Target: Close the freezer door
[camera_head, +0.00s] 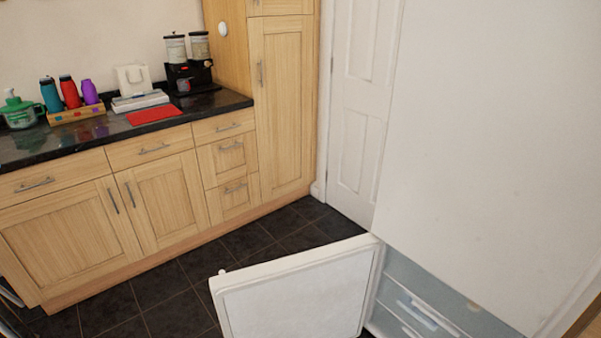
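The freezer door (298,296) stands open in the lower middle of the head view. It is a white panel with a rim, swung out to the left from the lower part of the tall white fridge-freezer (488,130). Its lower part is cut off by the picture edge. The freezer compartment (425,290) shows pale see-through drawers to the right of the door. Neither gripper is recognisable in the head view, so I cannot tell where they are relative to the door.
Wooden cabinets (165,195) with a black worktop (90,135) run along the left. A tall cupboard (282,105) and a white room door (352,110) stand behind. The dark tiled floor (180,290) is clear between the cabinets and the freezer door.

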